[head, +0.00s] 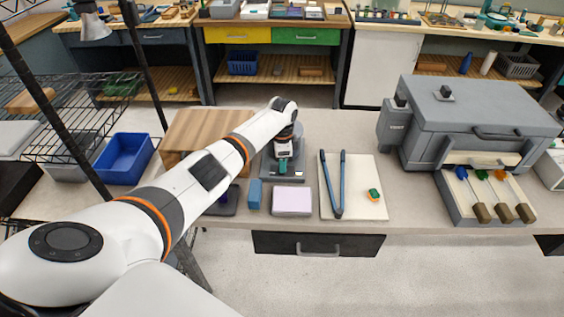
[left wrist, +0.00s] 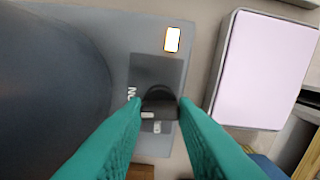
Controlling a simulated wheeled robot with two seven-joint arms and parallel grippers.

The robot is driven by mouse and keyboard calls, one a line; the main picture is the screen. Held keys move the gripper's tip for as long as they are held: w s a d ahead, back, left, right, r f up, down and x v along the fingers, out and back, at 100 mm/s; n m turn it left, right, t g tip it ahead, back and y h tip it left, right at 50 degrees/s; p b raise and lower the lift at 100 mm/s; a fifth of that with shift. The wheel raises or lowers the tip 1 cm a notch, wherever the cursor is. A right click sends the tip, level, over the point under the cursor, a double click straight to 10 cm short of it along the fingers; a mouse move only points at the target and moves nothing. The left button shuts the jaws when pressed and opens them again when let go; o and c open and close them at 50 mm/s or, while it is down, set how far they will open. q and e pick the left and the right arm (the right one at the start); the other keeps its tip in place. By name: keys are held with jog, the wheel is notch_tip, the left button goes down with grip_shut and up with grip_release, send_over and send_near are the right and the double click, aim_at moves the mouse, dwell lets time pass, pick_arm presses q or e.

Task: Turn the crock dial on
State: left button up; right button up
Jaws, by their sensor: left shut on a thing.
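The crock's grey base (head: 296,172) stands on the bench under my left arm, mostly covered by it in the head view. In the left wrist view, the dark round pot (left wrist: 50,75) fills the left side. The black dial (left wrist: 160,100) sits on a dark panel between the teal fingertips of my left gripper (left wrist: 160,112), which is shut on it. A white mark shows at the dial's lower edge, with printed letters beside it. A small pale rectangle with an orange rim (left wrist: 172,39) is on the base. My left gripper also shows in the head view (head: 283,166). My right gripper is not in view.
A pinkish-white block (head: 292,200) and a blue block (head: 254,194) lie near the bench's front edge. A pale board (head: 365,205) with blue-handled tongs (head: 326,180) is to the right. A large grey furnace-like box (head: 470,120) stands further right. A blue bin (head: 123,158) is left.

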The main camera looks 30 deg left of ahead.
pick_arm(q)
jog(key=shift+r+m, duration=0.1)
jog(key=shift+m, duration=0.9)
jog(key=shift+w, duration=0.1)
jog(key=o, duration=1)
notch_tip(320, 180, up, 12)
jog(key=shift+b, duration=1.2)
